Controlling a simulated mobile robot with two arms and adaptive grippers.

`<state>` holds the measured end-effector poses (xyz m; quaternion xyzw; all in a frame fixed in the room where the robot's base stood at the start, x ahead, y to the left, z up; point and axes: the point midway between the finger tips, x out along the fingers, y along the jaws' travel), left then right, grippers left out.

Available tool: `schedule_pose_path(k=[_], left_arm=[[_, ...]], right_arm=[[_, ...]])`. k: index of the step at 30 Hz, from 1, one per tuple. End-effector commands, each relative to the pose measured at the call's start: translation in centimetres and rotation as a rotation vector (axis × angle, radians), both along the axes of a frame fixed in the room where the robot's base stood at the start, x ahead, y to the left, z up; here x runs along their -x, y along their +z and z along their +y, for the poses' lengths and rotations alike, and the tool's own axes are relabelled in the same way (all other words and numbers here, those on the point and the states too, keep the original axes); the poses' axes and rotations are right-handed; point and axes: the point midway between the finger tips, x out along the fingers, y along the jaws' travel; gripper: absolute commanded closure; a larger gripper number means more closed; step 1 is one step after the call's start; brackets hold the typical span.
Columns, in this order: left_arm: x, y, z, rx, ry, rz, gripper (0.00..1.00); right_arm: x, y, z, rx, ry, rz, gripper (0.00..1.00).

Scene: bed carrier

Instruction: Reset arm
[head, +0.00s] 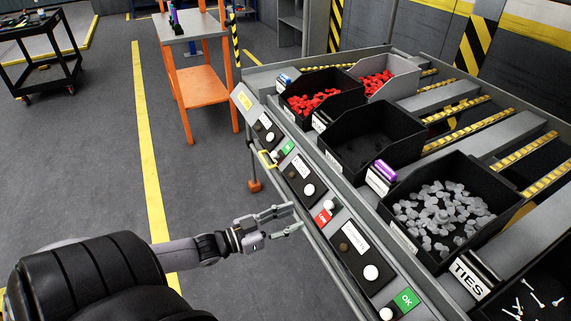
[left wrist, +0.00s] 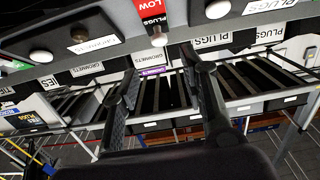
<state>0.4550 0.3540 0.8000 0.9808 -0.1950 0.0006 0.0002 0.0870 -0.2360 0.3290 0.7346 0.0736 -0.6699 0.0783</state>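My left gripper (head: 284,221) reaches in from the left in the head view, in front of the slanted control panel of the bin rack. Its two fingers are spread apart with nothing between them. My right gripper is in neither view.
The rack holds a black bin of red parts (head: 315,91), an empty-looking black bin (head: 372,142) and a black bin of pale parts (head: 440,214).

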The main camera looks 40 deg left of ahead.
Motion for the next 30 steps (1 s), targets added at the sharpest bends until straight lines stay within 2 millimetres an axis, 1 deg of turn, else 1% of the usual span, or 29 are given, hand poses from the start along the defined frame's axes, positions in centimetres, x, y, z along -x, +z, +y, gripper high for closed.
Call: schedule_pose_path(k=[3,6,21,23,26,29,30], left_arm=[[0.8,0.0,0.3,0.000,-0.001,0.000,0.60],[0.9,0.1,0.4,0.000,-0.001,-0.002,0.60],[0.9,0.1,0.4,0.000,0.000,-0.001,0.60],[0.9,-0.2,0.5,-0.002,0.004,0.003,0.60],[1.1,-2.2,1.3,-0.022,0.040,0.041,0.60],[1.9,-6.9,3.0,-0.070,0.115,0.130,0.60],[2.5,-9.5,3.7,-0.094,0.152,0.181,0.60]], right_arm=[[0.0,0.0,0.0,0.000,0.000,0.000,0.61],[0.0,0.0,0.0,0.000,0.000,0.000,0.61],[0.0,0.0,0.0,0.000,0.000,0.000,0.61],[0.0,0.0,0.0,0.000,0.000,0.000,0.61],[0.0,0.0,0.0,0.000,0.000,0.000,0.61],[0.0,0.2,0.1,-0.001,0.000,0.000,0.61],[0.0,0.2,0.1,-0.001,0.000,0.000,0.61]])
